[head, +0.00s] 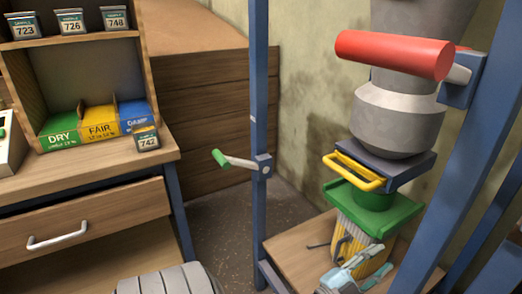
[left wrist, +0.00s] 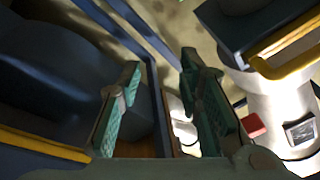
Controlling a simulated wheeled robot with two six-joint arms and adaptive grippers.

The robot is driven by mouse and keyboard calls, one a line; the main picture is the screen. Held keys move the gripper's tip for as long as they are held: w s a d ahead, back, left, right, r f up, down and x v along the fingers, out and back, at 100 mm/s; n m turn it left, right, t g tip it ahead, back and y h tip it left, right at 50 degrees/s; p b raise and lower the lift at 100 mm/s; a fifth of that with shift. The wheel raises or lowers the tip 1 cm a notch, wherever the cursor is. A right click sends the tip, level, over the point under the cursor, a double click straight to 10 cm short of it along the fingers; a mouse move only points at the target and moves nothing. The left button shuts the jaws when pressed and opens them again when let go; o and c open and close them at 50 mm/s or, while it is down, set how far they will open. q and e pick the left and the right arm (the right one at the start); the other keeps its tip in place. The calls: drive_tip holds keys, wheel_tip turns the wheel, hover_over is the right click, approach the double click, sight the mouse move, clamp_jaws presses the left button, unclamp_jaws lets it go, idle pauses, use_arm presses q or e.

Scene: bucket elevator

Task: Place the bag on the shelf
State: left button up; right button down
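A yellow-and-white striped item (head: 357,240), which may be the bag, hangs or stands under the green collar (head: 385,208) of the spout. Its lower part is hidden by my left gripper (head: 362,272), which is low in front of it. In the left wrist view the two green finger pads stand well apart (left wrist: 160,80), and I see nothing clearly held between them. The wooden shelf unit (head: 150,75) stands on the bench at the left, with green DRY, yellow FAIR and blue DAMP labels. My right gripper is not in view.
A blue post (head: 259,100) with a green-handled crank (head: 222,158) stands between bench and spout. The grey hopper (head: 398,115) has a red handle (head: 395,54) and a yellow slide handle (head: 355,175). Small numbered tins (head: 147,138) sit around the shelf unit.

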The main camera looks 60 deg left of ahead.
use_arm(q)
drive_tip(key=s+f+n+g, duration=0.2)
drive_tip(key=s+f+g, duration=0.2)
drive_tip(key=f, duration=0.8)
drive_tip(key=s+f+n+g, duration=0.3)
drive_tip(key=f+g, duration=0.1)
drive_tip(key=f, duration=0.8)
drive_tip(key=s+f+n+g, duration=0.1)
drive_tip(key=s+f+g, duration=0.3)
drive_tip(key=s+f, duration=0.5)
drive_tip(key=s+f+n+g, duration=0.2)
drive_tip(key=s+f+g, duration=0.3)
drive_tip(key=s+f, duration=0.5)
drive_tip(key=s, duration=0.5)
drive_tip(key=shift+s+f+n+y, duration=0.15)
drive_tip(key=shift+f+n+y, duration=0.15)
drive_tip(key=shift+y, duration=0.1)
